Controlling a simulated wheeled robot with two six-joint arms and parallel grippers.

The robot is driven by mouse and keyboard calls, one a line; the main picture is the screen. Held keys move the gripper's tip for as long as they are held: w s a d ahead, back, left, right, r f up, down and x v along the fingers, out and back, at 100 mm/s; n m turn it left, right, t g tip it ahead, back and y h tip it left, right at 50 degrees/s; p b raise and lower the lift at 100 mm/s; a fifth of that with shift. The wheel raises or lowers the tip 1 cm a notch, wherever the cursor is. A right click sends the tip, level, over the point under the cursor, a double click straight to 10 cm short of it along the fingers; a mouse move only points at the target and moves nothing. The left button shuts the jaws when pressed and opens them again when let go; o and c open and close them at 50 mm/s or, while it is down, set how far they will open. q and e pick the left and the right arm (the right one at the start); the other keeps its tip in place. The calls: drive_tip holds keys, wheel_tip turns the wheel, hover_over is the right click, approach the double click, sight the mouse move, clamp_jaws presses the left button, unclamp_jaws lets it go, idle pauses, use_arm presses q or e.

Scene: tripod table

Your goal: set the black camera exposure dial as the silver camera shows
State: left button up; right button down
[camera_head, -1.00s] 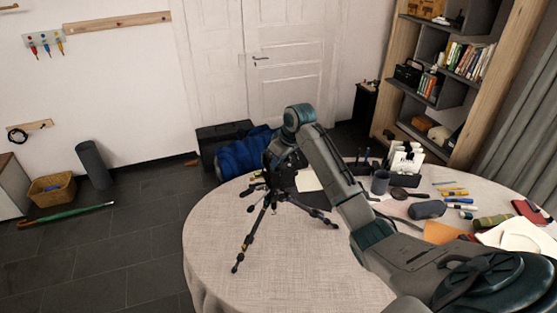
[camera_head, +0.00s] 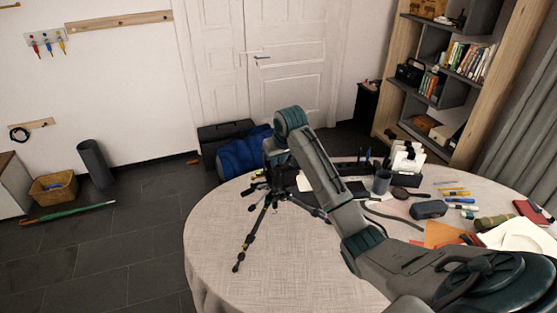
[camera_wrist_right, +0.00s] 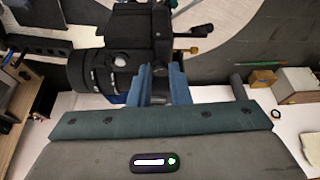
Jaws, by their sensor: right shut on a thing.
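The black camera (camera_wrist_right: 130,45) fills the upper left of the right wrist view, with its ribbed lens (camera_wrist_right: 88,72) pointing left. It is on a black tripod (camera_head: 248,237) that stands on the round table. In the head view my arm largely covers the camera. My right gripper (camera_wrist_right: 166,84) is at the camera's near side, its blue fingers closed on a small dark part there. That part, at the exposure dial, is mostly hidden between the fingers, and its setting cannot be read. The right gripper shows small in the head view (camera_head: 275,160). I cannot make out the silver camera. My left gripper is out of view.
The round table (camera_head: 290,270) has free cloth at its front and left. A dark cup (camera_head: 382,181), a grey case (camera_head: 429,209), pens and papers crowd its right side. A blue bundle (camera_head: 240,155) lies behind the table, and a shelf (camera_head: 465,60) stands at the back right.

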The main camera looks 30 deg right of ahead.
drive_tip(key=c, duration=1.6)
unclamp_jaws()
drive_tip(key=shift+r, duration=0.1)
drive_tip(key=b+v, duration=0.1)
drive_tip(key=v, duration=0.9)
drive_tip(key=shift+s+r, duration=0.25)
drive_tip(key=shift+r, duration=0.05)
drive_tip(key=shift+w+a, duration=0.1)
